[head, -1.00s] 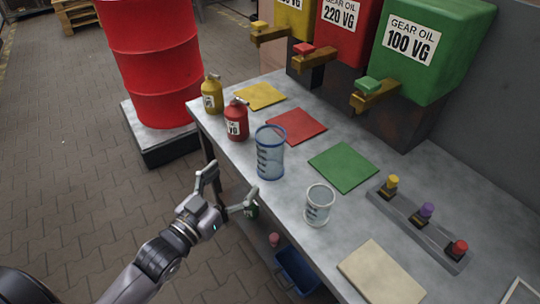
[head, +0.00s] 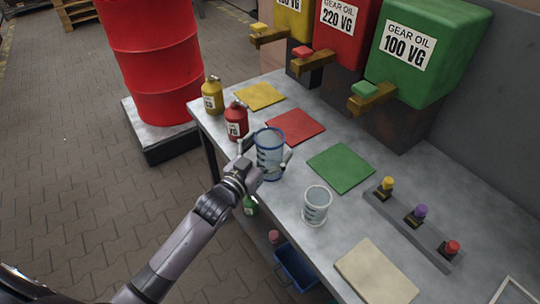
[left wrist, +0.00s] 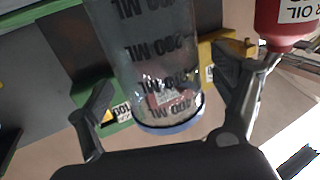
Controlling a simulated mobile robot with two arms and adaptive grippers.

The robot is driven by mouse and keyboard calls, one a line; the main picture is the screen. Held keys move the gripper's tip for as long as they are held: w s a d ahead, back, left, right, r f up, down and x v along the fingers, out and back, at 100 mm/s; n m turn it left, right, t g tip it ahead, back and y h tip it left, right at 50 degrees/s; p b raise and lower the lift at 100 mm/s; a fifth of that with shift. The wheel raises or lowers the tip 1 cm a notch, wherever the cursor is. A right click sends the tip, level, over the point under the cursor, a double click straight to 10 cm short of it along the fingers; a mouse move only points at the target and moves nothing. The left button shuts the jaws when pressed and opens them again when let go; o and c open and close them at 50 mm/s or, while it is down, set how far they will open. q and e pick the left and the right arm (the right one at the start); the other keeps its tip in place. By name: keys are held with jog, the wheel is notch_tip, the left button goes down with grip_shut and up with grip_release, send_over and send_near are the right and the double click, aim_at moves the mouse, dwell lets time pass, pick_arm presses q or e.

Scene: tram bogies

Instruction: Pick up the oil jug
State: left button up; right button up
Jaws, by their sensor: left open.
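A clear jug with a blue rim and dark scale marks (head: 269,150) stands upright on the grey bench near its front edge. It fills the middle of the left wrist view (left wrist: 155,60), upside down, with ML marks legible. My left gripper (head: 267,154) is open, with one finger on each side of the jug. In the left wrist view the gripper's fingers (left wrist: 163,105) stand apart from the jug's wall, with gaps visible on both sides. Part of the lower jug is hidden by the gripper in the head view. My right gripper is not in view.
A red bottle (head: 236,121) and a yellow bottle (head: 212,97) stand close behind my left gripper. A smaller clear beaker (head: 316,206) stands to the right. Yellow, red and green mats (head: 341,167) lie behind, below the gear oil tanks (head: 428,50).

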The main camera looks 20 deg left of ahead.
pick_arm(q)
jog(key=shift+w+d, duration=0.1)
jog(key=shift+w, duration=0.4)
jog(key=shift+s, duration=0.1)
jog(key=shift+c, duration=0.7)
jog(key=c, duration=1.2)
